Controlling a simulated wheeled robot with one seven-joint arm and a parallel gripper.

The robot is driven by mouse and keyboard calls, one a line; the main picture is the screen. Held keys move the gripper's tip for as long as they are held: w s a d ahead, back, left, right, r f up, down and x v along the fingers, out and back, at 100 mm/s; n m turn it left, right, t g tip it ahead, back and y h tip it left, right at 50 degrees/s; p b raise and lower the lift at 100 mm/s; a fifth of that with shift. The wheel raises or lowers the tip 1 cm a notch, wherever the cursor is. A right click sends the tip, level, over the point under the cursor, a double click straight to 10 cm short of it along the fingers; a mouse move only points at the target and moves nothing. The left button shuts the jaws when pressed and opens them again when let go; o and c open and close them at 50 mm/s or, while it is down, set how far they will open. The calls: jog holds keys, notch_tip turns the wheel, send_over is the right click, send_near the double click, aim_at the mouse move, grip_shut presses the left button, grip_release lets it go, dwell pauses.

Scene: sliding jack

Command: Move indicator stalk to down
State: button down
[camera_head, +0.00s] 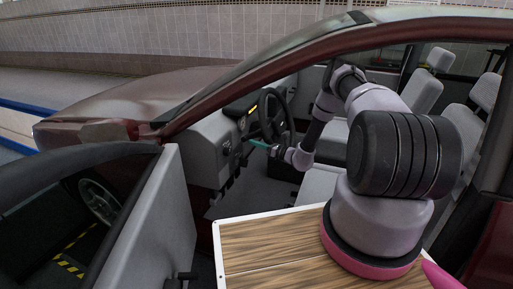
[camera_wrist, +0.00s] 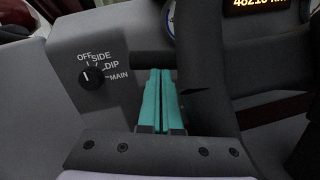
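My gripper (camera_head: 258,144) reaches through the open door side of the car, just left of the steering wheel (camera_head: 273,112) in the head view. In the wrist view its two teal fingers (camera_wrist: 160,72) lie side by side, pressed together or nearly so, with nothing seen between them. Their tips point at the gap between the dashboard panel and the dark steering wheel rim (camera_wrist: 207,70).
A light switch knob (camera_wrist: 92,78) marked OFF, SIDE, DIP and MAIN is on the grey panel left of the fingers. The wheel is close on the right. The open car door (camera_head: 150,225) stands at the left, and light seats (camera_head: 423,90) are behind my arm.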

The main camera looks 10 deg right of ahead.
jog(key=shift+w+a+r+m+h, duration=0.1)
jog(key=shift+r+m+h, duration=0.2)
jog(key=shift+m, duration=0.3)
